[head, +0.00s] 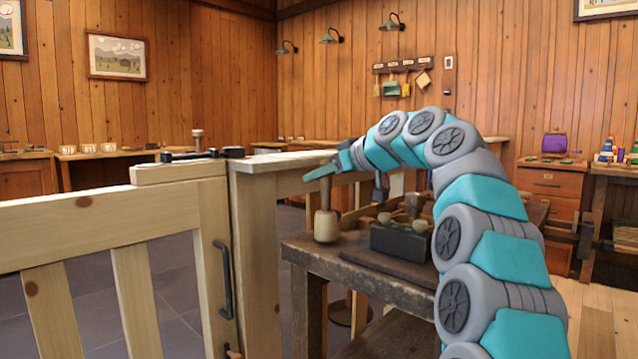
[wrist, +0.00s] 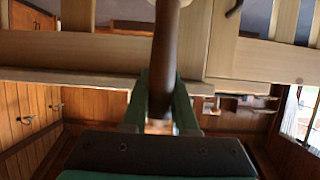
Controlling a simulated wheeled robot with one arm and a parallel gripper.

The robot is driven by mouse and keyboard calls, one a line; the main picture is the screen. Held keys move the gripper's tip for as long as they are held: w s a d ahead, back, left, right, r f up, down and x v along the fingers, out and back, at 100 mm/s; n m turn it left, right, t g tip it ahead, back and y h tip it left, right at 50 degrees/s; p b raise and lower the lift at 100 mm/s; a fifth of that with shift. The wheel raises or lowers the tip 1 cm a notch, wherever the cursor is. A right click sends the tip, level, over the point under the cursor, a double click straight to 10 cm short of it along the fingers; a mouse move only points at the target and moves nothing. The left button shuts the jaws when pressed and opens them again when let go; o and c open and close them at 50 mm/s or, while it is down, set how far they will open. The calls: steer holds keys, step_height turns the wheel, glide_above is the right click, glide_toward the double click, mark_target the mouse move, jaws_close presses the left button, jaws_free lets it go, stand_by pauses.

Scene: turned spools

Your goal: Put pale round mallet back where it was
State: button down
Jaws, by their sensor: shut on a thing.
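The pale round mallet (head: 325,225) is head down, its handle pointing up, at the left end of the dark workbench (head: 330,258) in the head view. I cannot tell whether its head touches the bench top. My gripper (head: 322,172) is shut on the upper part of its handle. In the wrist view the brown handle (wrist: 163,60) runs down between the green fingers of my gripper (wrist: 160,115). The mallet's head is not clearly seen in the wrist view.
A dark block (head: 400,242) with small wooden tools stands on the workbench right of the mallet. A pale wooden gate (head: 110,230) with a dark handle and a thick post (head: 255,250) stand close on the left. Tables line the back wall.

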steer(key=shift+f, duration=0.4)
steer(key=shift+f, duration=0.15)
steer(key=c, duration=0.7)
jaws_free()
